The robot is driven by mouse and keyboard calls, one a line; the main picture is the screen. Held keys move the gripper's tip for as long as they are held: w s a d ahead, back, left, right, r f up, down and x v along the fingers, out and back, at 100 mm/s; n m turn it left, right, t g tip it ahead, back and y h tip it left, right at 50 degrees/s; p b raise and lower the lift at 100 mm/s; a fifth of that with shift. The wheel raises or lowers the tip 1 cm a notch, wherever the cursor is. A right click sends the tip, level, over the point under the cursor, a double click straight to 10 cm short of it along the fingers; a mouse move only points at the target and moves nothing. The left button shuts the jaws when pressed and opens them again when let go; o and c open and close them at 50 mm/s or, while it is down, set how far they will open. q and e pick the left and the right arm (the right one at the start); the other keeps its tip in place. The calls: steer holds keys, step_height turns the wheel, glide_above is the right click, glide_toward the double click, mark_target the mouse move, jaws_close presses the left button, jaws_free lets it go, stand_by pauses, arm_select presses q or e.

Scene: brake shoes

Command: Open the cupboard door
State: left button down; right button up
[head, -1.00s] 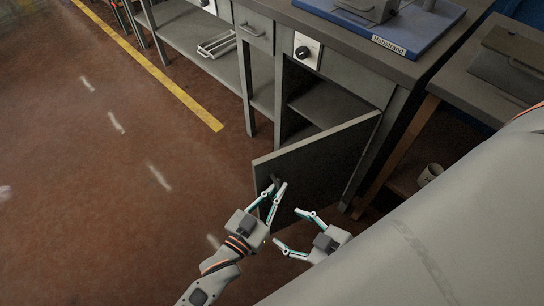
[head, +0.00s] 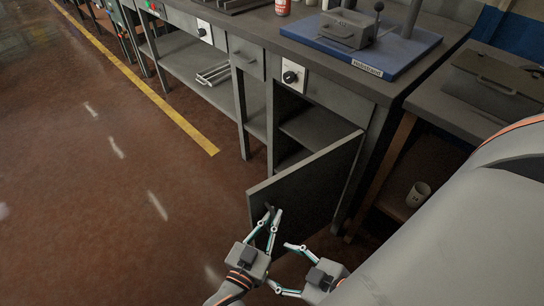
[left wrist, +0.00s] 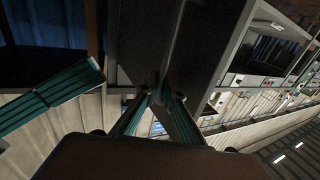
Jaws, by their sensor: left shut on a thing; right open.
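The grey cupboard door (head: 310,185) stands open, swung out from the cupboard (head: 318,128) under the workbench, so part of the dark shelved inside shows. My left gripper (head: 271,214) is shut on the dark door handle (head: 269,208) near the door's free edge. In the left wrist view, its teal-lined fingers (left wrist: 162,92) converge at the door's face; the handle is hard to make out there. My right gripper (head: 281,266) is open and empty, below and right of the left one, in front of the door's lower part.
A blue board (head: 362,55) with a grey fixture lies on the workbench top (head: 268,30). The floor (head: 90,210) to the left is clear.

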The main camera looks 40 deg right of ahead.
arm_select(q)
steer(key=c, duration=2.5)
jaws_free()
steer(key=v, duration=0.7)
steer(key=shift+s+a, duration=0.15)
